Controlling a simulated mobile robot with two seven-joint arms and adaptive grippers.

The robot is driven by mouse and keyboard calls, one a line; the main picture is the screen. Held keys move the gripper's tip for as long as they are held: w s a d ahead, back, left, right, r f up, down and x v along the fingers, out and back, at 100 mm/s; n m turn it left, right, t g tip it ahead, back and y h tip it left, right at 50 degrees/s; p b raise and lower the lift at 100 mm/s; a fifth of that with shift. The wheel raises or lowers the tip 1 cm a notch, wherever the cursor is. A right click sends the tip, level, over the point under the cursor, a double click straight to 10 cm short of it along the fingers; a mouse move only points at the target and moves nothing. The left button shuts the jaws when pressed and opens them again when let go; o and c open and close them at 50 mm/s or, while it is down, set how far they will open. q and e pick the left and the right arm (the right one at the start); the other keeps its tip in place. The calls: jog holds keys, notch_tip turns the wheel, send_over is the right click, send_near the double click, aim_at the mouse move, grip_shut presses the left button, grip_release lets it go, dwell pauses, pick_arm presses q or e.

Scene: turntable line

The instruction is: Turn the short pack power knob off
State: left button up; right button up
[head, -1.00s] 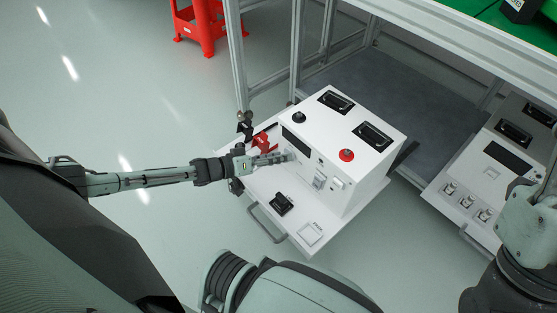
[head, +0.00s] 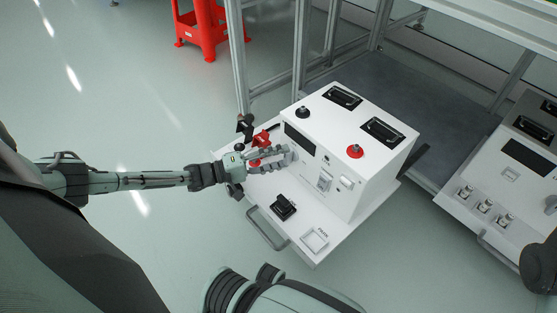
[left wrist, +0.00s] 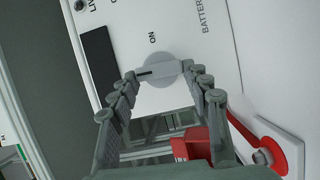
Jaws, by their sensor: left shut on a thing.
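The short white pack (head: 345,150) sits on a pulled-out tray and carries black and red terminals on top. Its power knob (left wrist: 157,70) is a round grey dial with a bar across it, beside the word ON in the left wrist view. My left gripper (head: 288,157) reaches the pack's front face. In the left wrist view my left gripper (left wrist: 158,72) has its two fingertips on either side of the knob's bar, shut on it. In the head view the fingers hide the knob. My right gripper is not in view.
A second white unit (head: 520,165) stands at the right with several switches. Red clamps (head: 262,138) lie just behind my left gripper. The tray (head: 315,240) has a handle and a black switch. A red stool (head: 205,35) stands far back; the left floor is clear.

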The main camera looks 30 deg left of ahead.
pick_arm(q)
jog(key=shift+n, duration=0.4)
jog(key=o, duration=1.2)
jog(key=shift+c, duration=0.2)
jog(key=v, duration=1.2)
jog(key=shift+f, duration=0.2)
jog(key=shift+s, duration=0.1)
